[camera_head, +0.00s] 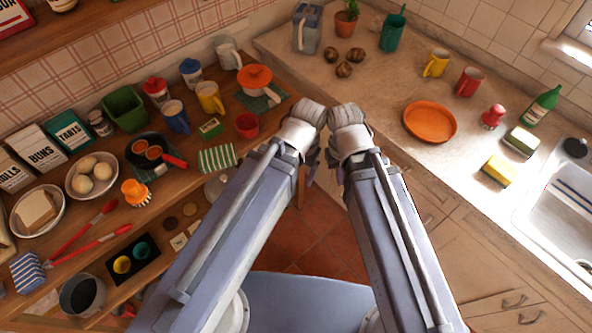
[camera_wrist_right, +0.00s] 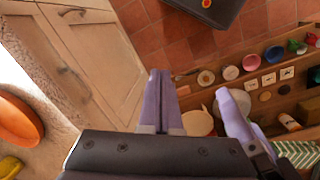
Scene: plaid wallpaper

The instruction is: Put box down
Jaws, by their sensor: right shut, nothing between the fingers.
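My right gripper (camera_head: 348,132) is over the floor in the gap between the wooden shelf and the counter. In the right wrist view its two fingers (camera_wrist_right: 161,78) are together with nothing between them. My left gripper (camera_head: 303,130) is close beside it on the left; its fingers are mostly hidden below the wrist. Neither gripper visibly holds a box. Boxes labelled BONS (camera_head: 37,158) and TARTS (camera_head: 70,131) stand upright on the shelf at the far left, apart from both grippers. A small green box (camera_head: 210,128) lies on the same shelf.
The wooden shelf is crowded with mugs, pans, bowls and a green tub (camera_head: 125,108). The counter holds an orange plate (camera_head: 430,122), mugs, sponges and a green bottle (camera_head: 541,105) near the sink (camera_head: 562,205). Its middle, left of the plate, is bare.

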